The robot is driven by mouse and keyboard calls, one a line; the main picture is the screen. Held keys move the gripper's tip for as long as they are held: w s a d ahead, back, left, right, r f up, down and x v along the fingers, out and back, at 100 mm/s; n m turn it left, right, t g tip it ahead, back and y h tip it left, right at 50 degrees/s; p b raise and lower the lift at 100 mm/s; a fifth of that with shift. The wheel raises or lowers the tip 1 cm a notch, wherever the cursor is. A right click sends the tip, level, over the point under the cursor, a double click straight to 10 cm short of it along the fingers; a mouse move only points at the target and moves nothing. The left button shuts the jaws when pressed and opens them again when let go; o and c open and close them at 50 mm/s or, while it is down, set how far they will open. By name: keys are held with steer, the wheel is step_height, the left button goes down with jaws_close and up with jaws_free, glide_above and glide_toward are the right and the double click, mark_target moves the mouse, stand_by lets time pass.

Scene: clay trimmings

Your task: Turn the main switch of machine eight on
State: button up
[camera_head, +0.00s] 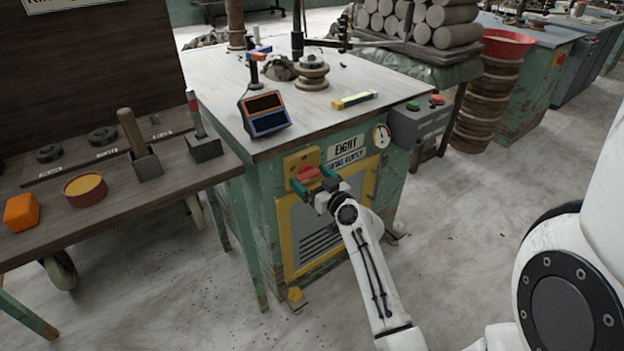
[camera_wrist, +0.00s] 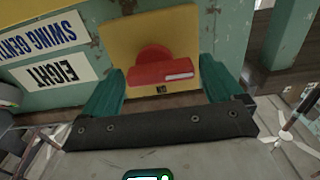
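Machine eight is a worn green cabinet (camera_head: 258,200) with an "EIGHT" label (camera_head: 346,147), which shows upside down in the wrist view (camera_wrist: 60,70). Its red rotary switch (camera_head: 306,172) sits on a yellow plate (camera_head: 290,160). In the wrist view, the red switch (camera_wrist: 150,66) has a bar handle lying roughly crosswise, with a pale stripe at its right end. My gripper (camera_head: 315,181) is open in front of the switch. Its teal fingers (camera_wrist: 160,78) stand on either side of the handle, with narrow gaps; contact is not clear. A small dark mark below the handle is hard to read.
A wooden bench (camera_head: 130,205) with an orange block (camera_head: 21,212) and tools stands to the left. A grey box with red and green buttons (camera_head: 420,120) is at the machine's right side. A round gauge (camera_head: 381,136) is right of the label.

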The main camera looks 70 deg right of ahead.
steer(key=c, duration=0.9)
steer(key=shift+o, duration=0.2)
steer(key=shift+m, duration=0.3)
steer(key=m, duration=0.3)
steer(key=shift+r+m, duration=0.15)
steer(key=shift+m, duration=0.15)
steer(key=m+p, duration=0.1)
steer(key=m, duration=0.3)
steer(key=shift+r+m, duration=0.1)
steer(key=shift+m, duration=0.2)
steer(key=m, duration=0.2)
steer(key=m+p, duration=0.1)
steer(key=m, duration=0.1)
steer(key=shift+s+d+m, duration=0.15)
steer(key=shift+m, duration=0.15)
steer(key=shift+s+d+m+p, duration=0.15)
steer(key=shift+m+p, duration=0.7)
steer(key=shift+m, duration=1.35)
